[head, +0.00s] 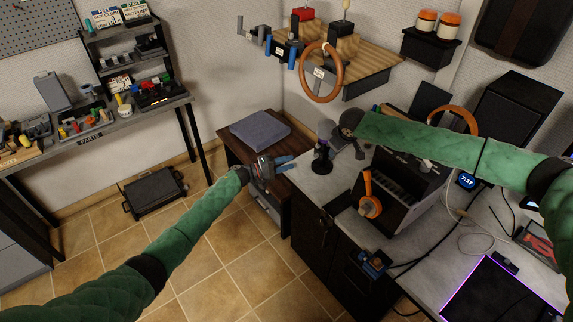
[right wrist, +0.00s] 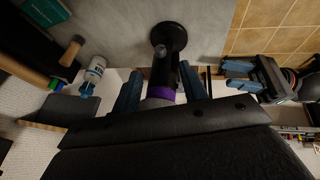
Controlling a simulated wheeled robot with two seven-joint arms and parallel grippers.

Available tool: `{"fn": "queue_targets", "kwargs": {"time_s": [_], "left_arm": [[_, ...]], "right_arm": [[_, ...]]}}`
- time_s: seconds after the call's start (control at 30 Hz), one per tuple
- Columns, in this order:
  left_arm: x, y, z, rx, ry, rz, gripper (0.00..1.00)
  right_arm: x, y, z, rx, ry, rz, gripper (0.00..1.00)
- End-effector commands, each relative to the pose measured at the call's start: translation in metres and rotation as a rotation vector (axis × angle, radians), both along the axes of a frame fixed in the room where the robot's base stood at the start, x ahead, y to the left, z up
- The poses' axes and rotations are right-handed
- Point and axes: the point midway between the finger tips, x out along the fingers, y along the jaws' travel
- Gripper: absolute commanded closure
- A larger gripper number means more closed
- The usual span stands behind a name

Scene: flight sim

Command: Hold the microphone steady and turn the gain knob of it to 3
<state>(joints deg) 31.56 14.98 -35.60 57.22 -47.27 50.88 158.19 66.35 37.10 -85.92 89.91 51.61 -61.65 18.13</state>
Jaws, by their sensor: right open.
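The microphone (head: 322,158) stands upright on the left end of the grey desk, dark with a purple band. In the right wrist view its round base (right wrist: 168,38) and purple band (right wrist: 164,95) show. My right gripper (right wrist: 160,90) is open, its blue fingers on either side of the microphone with gaps; in the head view its fingers are mostly hidden behind my arm. My left gripper (head: 284,161) is open and empty, left of the microphone, its fingers pointing toward it. It also shows in the right wrist view (right wrist: 240,76). I cannot make out the gain knob or its setting.
A black box-shaped device (head: 410,185) with orange headphones (head: 369,195) stands right of the microphone. A low brown side table (head: 240,158) with a grey cushion (head: 260,132) is behind my left gripper. A shelf (head: 365,75) hangs above. A bottle (right wrist: 94,72) shows in the right wrist view.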

Motion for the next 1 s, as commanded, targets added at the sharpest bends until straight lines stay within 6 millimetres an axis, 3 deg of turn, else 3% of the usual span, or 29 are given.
{"fn": "queue_targets", "kwargs": {"time_s": [0.2, 0.43, 1.0], "left_arm": [[-0.004, -0.001, 0.001, -0.071, 0.17, -0.031, 0.64], [-0.004, -0.001, 0.001, -0.09, 0.222, -0.032, 0.64], [-0.003, -0.001, 0.001, -0.089, 0.22, -0.032, 0.64]], "right_arm": [[0.0, 0.0, 0.0, 0.0, 0.0, 0.0, 0.57], [0.002, 0.001, -0.005, 0.0, 0.0, 0.0, 0.57], [0.031, 0.006, -0.065, -0.001, 0.001, 0.0, 0.57]]}}
